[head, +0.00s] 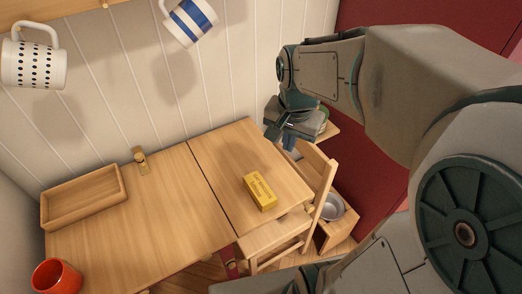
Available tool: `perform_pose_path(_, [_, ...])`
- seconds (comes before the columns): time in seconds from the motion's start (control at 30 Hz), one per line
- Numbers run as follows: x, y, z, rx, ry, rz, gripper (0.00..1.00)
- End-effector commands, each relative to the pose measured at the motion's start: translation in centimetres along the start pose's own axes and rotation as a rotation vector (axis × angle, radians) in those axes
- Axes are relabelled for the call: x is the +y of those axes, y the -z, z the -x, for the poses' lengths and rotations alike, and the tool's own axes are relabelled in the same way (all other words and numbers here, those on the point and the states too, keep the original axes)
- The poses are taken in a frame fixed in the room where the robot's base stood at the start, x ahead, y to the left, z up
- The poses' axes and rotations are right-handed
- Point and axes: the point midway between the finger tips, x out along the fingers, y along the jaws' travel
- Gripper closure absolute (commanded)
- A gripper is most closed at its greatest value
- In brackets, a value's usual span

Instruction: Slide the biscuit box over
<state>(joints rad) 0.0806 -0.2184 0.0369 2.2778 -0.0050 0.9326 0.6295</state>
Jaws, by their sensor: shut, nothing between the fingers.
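A yellow biscuit box (260,191) lies flat on the right part of the wooden table (215,170), close to the table's right front edge. It has dark lettering on its top. My gripper (282,143) is above and beyond the table's right edge, up and to the right of the box in the picture. It is shut, empty and apart from the box. My arm reaches in from the right and hides part of the room behind it.
A wooden tray (84,199) and a red mug (57,277) are on the table's left. A small brass-coloured fitting (141,160) is by the wall. A wooden chair (312,188) stands against the right edge, with a metal bowl (331,206) beyond. Mugs hang above.

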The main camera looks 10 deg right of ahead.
Motion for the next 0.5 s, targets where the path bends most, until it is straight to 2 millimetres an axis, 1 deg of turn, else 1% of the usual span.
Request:
perform_pose_path(0.03, [-0.2, 0.7, -3.8, -0.021, -0.017, -0.080, 1.00])
perform_pose_path(0.1, [-0.6, 1.6, -6.5, -0.043, -0.037, -0.198, 1.00])
perform_pose_path(0.2, [-1.0, 2.9, -9.9, -0.068, -0.064, -0.344, 1.00])
perform_pose_path(0.33, [-1.4, 4.0, -13.2, -0.089, -0.093, -0.488, 1.00])
perform_pose_path(0.4, [-1.6, 4.4, -14.2, -0.096, -0.103, -0.538, 1.00])
perform_pose_path(0.5, [-1.6, 4.7, -15.0, -0.101, -0.112, -0.581, 1.00])
